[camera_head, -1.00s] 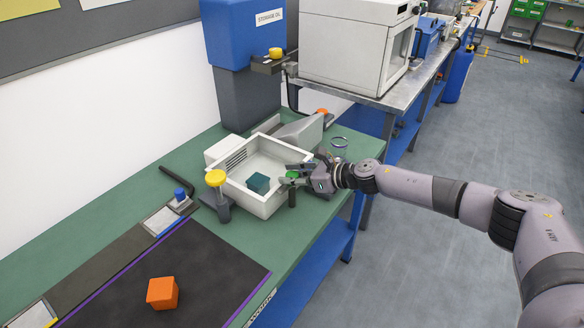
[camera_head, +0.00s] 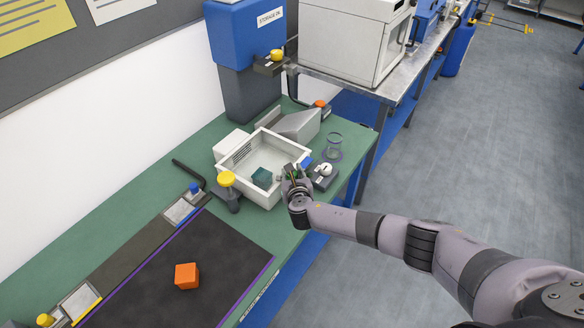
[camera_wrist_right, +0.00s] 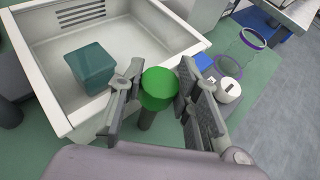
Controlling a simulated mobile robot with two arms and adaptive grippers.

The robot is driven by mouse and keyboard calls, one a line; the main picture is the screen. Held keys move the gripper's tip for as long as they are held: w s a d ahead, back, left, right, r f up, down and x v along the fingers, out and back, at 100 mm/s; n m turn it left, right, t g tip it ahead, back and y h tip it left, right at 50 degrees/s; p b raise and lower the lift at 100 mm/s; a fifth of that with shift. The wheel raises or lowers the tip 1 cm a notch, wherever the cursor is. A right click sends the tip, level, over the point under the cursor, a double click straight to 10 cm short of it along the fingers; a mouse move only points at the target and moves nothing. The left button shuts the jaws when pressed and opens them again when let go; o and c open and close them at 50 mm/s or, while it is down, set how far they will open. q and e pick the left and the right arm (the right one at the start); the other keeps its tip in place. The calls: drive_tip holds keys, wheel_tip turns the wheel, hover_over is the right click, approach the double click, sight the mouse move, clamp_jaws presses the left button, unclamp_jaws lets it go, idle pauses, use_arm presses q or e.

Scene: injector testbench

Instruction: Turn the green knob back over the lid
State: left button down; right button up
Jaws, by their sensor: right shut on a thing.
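The green knob (camera_wrist_right: 160,89) stands on a dark post at the near right of an open white box (camera_head: 252,192). In the right wrist view it sits between the fingers of my right gripper (camera_wrist_right: 158,98). In the head view my right gripper (camera_head: 292,172) mostly hides the knob and is shut on it. A teal cube (camera_head: 262,178) lies inside the box, which is uncovered. A grey slanted piece (camera_head: 298,124) is behind the box; I cannot tell whether it is the lid. My left gripper is not in view.
A yellow knob (camera_head: 227,178) stands on a dark post left of the box. A black block with a white knob (camera_head: 326,169) and a clear cylinder (camera_head: 334,147) stand just right of my gripper. An orange cube (camera_head: 186,276) lies on the dark mat (camera_head: 215,247).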

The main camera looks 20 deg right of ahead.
drive_tip(key=m+h, duration=0.2)
drive_tip(key=h, duration=0.1)
drive_tip(key=shift+a+f+m+g+b, duration=0.1)
drive_tip(key=shift+a+m+g+b, duration=0.05)
drive_tip(key=shift+m+g+b, duration=0.25)
drive_tip(key=shift+m+g+h+b, duration=0.6)
drive_tip(key=shift+m+h+b, duration=0.1)
drive_tip(key=shift+m+h, duration=0.7)
drive_tip(key=shift+h, duration=0.1)
drive_tip(key=shift+r, duration=0.2)
drive_tip(key=o, duration=1.2)
drive_tip(key=shift+s+a+g, duration=0.15)
drive_tip(key=shift+s+g, duration=0.15)
drive_tip(key=v, duration=1.1)
